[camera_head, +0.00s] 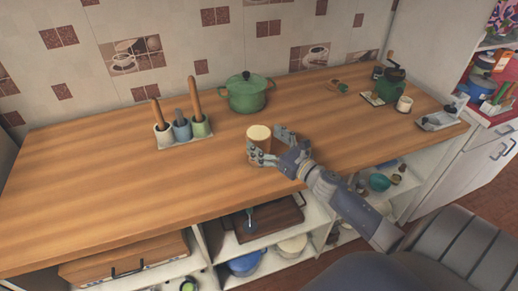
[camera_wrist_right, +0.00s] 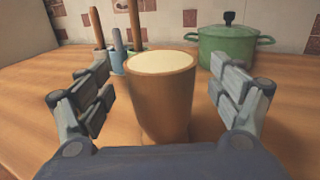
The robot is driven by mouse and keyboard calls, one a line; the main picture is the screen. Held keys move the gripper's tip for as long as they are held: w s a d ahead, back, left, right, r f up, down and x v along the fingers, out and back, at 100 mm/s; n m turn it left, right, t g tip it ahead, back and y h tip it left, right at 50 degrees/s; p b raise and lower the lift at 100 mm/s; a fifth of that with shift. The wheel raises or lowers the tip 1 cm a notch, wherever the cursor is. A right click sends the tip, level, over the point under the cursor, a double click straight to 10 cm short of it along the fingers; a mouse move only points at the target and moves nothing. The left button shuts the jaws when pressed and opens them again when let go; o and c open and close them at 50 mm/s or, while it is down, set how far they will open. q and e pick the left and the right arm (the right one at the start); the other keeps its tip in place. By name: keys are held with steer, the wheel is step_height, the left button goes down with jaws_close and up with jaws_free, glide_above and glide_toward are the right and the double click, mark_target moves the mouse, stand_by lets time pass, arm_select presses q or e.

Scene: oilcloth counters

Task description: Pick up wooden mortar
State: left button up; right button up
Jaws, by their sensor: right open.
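The wooden mortar (camera_head: 260,138) is a brown cup shape with a pale top, standing upright on the wooden counter near its front edge. In the right wrist view the mortar (camera_wrist_right: 161,98) stands between the two fingers, with a gap on each side. My right gripper (camera_head: 268,148) is open around it in the head view. The same gripper (camera_wrist_right: 162,100) shows both fingers apart in the wrist view. The finger nearest the head camera hides part of the mortar's lower side. My left gripper is not in view.
A green lidded pot (camera_head: 247,94) stands behind the mortar. A holder with several upright handled tools (camera_head: 183,130) stands to the left. A grinder (camera_head: 390,82) and small items stand at the far right. The counter's left part is clear; open shelves lie below.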

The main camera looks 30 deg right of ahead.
mark_target(251, 130)
steer(key=shift+w+a+p, duration=0.15)
steer(key=shift+w+p, duration=0.15)
steer(key=shift+w, duration=0.95)
steer(key=shift+w+a+f, duration=0.1)
steer(key=shift+w+f, duration=0.05)
steer(key=shift+w, duration=0.35)
steer(key=shift+s, duration=0.15)
steer(key=shift+c, duration=0.7)
steer(key=c, duration=1.4)
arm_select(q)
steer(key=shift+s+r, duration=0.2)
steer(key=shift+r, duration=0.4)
arm_select(e)
steer(key=shift+c, duration=0.6)
